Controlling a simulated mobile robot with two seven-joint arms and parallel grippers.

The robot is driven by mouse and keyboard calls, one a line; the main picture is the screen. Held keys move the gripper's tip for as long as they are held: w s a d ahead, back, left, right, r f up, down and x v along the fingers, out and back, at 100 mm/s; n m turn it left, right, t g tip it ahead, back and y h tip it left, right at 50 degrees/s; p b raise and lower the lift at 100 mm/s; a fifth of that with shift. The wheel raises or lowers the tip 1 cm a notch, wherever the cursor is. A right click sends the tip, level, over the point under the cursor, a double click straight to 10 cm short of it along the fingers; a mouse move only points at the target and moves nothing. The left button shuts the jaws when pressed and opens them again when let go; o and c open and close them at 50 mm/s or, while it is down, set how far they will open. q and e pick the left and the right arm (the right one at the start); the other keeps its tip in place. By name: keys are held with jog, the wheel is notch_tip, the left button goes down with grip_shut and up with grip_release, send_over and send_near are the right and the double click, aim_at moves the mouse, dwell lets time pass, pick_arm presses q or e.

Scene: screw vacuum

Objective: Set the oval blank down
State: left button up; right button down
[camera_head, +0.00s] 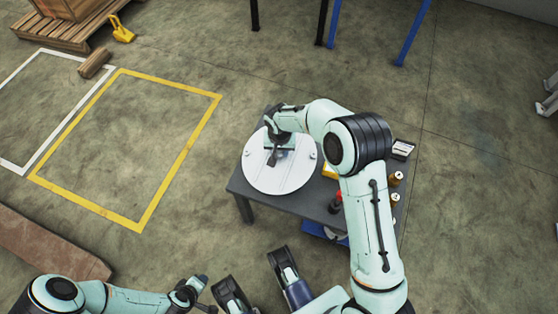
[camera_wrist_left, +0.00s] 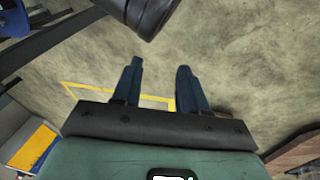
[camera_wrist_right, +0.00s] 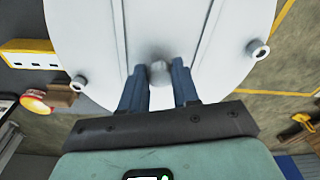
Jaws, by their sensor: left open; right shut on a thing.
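The oval blank is a pale, nearly white plate (camera_head: 268,180) at the left end of the dark grey table, partly past its edge. In the right wrist view the plate (camera_wrist_right: 215,40) fills the top, with small round fittings near its rim and a central knob (camera_wrist_right: 160,73). My right gripper (camera_head: 273,157) is over the plate's middle, its fingers shut on that knob; the hand hides part of the plate. I cannot tell whether the plate touches the tabletop. My left gripper (camera_wrist_left: 158,70) is open and empty, away from the table.
A yellow floor outline (camera_head: 191,150) and a wooden pallet (camera_head: 65,35) lie left.

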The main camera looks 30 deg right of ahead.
aim_at(280, 160)
jog(key=shift+f, duration=1.25)
notch_tip(280, 160, down, 3)
jog(key=shift+f+b, duration=0.15)
jog(key=shift+b, duration=0.5)
pick_arm(q)
jog(key=shift+g, duration=0.5)
jog(key=s+f, duration=0.3)
jog(key=shift+a, duration=0.3)
pick_arm(e)
jog(key=shift+f, duration=0.35)
jog(key=shift+f, duration=0.15)
jog(key=c, duration=0.8)
grip_release()
pick_arm(q)
jog(key=shift+f, duration=0.15)
